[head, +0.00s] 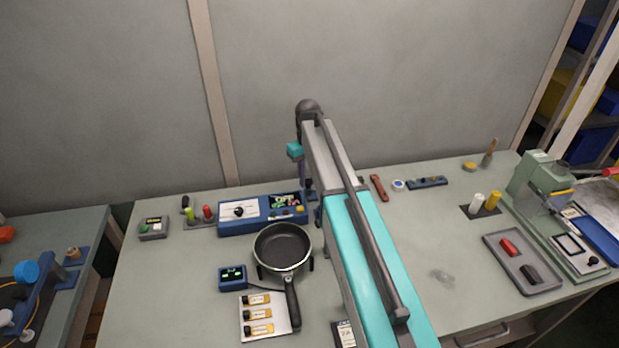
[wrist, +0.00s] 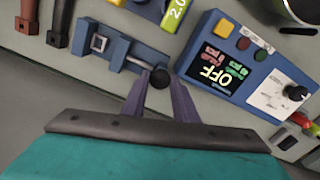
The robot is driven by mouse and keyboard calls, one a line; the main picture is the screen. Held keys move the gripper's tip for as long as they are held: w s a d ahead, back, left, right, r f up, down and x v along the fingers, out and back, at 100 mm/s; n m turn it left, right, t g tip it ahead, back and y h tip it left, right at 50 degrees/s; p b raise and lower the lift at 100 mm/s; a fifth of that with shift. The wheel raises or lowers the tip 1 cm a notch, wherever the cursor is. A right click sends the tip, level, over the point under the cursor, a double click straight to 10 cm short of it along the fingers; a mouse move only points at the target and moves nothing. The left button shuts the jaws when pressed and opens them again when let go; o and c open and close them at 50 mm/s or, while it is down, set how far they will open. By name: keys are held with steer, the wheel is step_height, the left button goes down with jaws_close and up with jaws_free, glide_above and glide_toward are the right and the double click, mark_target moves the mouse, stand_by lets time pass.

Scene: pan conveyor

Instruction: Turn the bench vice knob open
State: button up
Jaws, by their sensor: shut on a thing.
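The blue bench vice (wrist: 90,47) lies at the upper left of the wrist view, with a square metal piece between its jaws and a thin rod running right from it. Its dark round knob (wrist: 160,77) is at the end of that rod. My gripper (wrist: 159,82) has its two purple fingers on either side of the knob and is shut on it. In the head view my arm covers most of the vice and the gripper.
A blue instrument (wrist: 222,70) whose display reads OFF stands close right of my gripper. Tools with red and black handles (wrist: 58,22) lie beyond the vice. A frying pan (head: 282,247) stands left of my arm.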

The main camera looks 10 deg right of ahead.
mark_target(308, 181)
steer(key=n, duration=0.5)
steer(key=shift+n, duration=0.3)
stand_by(0.4)
steer(key=o, duration=1.1)
steer(key=shift+c, duration=0.2)
steer(key=shift+r, duration=0.15)
step_height(308, 181, up, 14)
steer(key=b, duration=0.3)
steer(key=shift+f, duration=0.2)
steer(key=shift+s+f, duration=0.1)
